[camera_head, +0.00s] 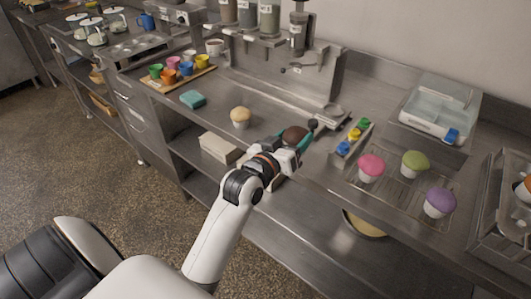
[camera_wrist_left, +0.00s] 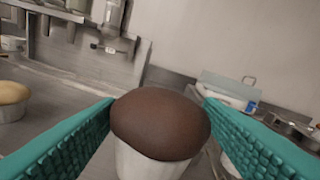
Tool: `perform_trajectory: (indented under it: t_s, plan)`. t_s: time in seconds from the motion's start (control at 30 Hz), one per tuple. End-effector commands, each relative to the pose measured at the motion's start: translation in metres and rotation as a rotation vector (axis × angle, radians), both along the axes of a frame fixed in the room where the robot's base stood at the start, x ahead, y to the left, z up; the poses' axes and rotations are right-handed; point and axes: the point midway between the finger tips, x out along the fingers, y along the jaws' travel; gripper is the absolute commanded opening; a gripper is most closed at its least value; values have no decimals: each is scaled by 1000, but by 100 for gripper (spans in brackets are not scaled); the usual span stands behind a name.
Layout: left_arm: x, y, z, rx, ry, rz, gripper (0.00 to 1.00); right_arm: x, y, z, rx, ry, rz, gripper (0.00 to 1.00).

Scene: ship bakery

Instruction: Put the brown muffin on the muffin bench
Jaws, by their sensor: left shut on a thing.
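The brown muffin (camera_wrist_left: 160,124) has a dark domed top and a white cup. It sits between the teal fingers of my left gripper (camera_wrist_left: 160,130), which is shut on it. In the head view the brown muffin (camera_head: 294,134) shows just beyond the left wrist, over the steel counter. Its base is hidden, so I cannot tell whether it touches the counter. A wire rack (camera_head: 403,198) at the right holds a pink muffin (camera_head: 371,167), a green muffin (camera_head: 415,163) and a purple muffin (camera_head: 439,202). I cannot tell which surface is the muffin bench. My right gripper is not in view.
A pale muffin (camera_head: 240,117) stands on the counter left of my gripper. A narrow tray (camera_head: 338,159) with small coloured items lies between gripper and rack.

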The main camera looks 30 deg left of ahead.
Motion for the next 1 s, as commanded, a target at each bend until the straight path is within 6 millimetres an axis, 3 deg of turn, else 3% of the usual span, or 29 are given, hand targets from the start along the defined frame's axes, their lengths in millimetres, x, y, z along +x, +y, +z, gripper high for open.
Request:
perform_trajectory:
  t_s: [0.03,0.1,0.3,0.4,0.7,0.87,1.0]
  plan:
    - [18,21,-15,18,-24,9,48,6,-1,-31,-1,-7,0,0]
    - [36,47,-14,32,-45,20,48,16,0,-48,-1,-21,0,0]
    - [65,106,4,60,-87,50,48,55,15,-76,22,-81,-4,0]
    - [70,120,10,66,-93,57,48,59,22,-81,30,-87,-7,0]
    - [72,125,-29,68,-93,59,48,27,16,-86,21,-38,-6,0]
    - [72,125,-46,68,-92,59,48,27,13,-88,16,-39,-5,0]
    - [72,125,-70,69,-91,58,48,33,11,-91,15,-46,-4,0]
